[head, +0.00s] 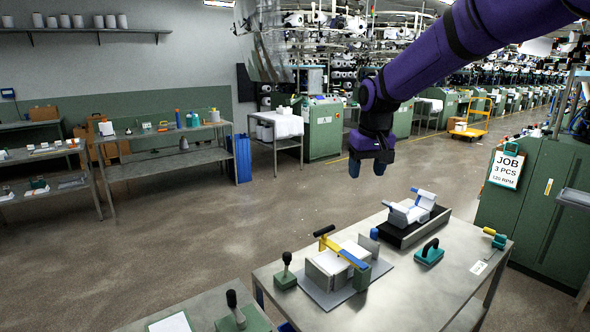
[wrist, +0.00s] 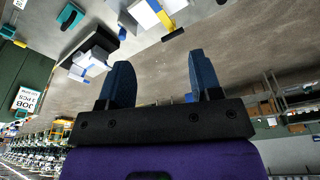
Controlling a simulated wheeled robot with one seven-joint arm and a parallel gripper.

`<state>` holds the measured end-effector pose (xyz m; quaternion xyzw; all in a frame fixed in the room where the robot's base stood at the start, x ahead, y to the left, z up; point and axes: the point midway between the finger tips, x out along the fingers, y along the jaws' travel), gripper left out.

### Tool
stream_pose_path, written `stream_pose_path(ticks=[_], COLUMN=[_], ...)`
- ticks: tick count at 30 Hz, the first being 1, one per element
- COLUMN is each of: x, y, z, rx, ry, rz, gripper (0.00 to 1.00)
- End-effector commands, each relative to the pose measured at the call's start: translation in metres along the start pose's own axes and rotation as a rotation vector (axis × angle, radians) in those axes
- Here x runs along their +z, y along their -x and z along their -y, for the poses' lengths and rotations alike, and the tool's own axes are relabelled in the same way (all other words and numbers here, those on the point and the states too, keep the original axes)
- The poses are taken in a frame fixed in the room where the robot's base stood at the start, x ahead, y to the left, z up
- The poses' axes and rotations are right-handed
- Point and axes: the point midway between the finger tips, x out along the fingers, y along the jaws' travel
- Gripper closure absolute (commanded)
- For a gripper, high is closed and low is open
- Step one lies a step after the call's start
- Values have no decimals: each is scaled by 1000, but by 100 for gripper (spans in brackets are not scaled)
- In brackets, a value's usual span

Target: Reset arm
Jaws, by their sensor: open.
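My purple arm reaches in from the top right in the head view. My gripper (head: 367,170) hangs in the air above and behind the metal worktable (head: 378,301), pointing down. In the wrist view its two blue fingers (wrist: 160,85) stand wide apart with nothing between them. The gripper touches nothing on the table.
On the worktable are a grey fixture with a yellow-and-blue clamp (head: 343,252), a black stand with white blocks (head: 411,219), a teal handled tool (head: 429,252) and a green-based lever (head: 285,271). A green cabinet (head: 540,205) stands right. Open floor (head: 230,220) lies left.

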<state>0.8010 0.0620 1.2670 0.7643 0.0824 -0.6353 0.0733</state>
Motion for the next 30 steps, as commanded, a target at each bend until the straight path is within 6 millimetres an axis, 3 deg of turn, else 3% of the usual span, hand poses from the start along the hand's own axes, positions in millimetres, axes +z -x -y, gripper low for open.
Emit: stream_pose_path(ticks=[6, 15, 21, 30], x=[53, 132, 188, 272], y=[51, 99, 120, 134], z=[-20, -38, -45, -50], rx=[8, 19, 28, 41], ry=[-35, -81, -112, -158], rz=[-46, -105, -145, -204], gripper=[42, 42, 42, 42])
